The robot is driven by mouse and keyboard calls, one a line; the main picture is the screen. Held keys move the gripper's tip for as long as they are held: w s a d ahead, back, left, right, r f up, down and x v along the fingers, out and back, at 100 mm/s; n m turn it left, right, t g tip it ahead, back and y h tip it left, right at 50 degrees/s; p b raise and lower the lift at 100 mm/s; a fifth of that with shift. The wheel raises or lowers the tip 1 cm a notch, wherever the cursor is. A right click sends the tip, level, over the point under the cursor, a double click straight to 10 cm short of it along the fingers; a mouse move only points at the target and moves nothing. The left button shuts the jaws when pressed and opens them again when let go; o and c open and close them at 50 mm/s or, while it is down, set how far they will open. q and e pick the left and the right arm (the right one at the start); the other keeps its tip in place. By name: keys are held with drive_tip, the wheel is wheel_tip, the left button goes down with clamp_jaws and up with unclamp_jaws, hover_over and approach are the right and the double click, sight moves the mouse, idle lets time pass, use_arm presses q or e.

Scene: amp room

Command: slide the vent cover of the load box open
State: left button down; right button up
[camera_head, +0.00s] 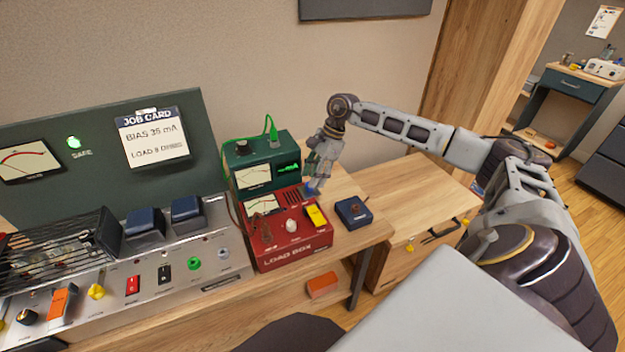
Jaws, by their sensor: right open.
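The red load box (275,238) stands on the wooden bench in the middle of the view, in front of a green meter unit. Its top carries a meter, a pale knob, a yellow part and dark vent slots (292,197) near the back right. My right gripper (313,185) is open and points down at the back right corner of the box. The gripper hides part of that corner, so how far the vent cover is open is unclear. My left gripper is out of view.
The green meter unit (257,160) stands close behind the box. A small dark blue box (354,213) lies to its right. A metal amplifier chassis (125,270) fills the left. A lower wooden cabinet (410,190) is at the right. An orange box (322,285) sits on the shelf below.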

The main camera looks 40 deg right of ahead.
drive_tip(key=v, duration=0.9)
drive_tip(key=shift+d+r, duration=0.25)
drive_tip(key=shift+r, duration=0.1)
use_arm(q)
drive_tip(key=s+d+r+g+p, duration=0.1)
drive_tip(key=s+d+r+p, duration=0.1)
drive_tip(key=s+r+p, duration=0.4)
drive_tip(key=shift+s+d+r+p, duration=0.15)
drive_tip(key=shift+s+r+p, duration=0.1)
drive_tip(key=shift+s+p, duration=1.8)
use_arm(e)
wheel_tip(320, 180, up, 10)
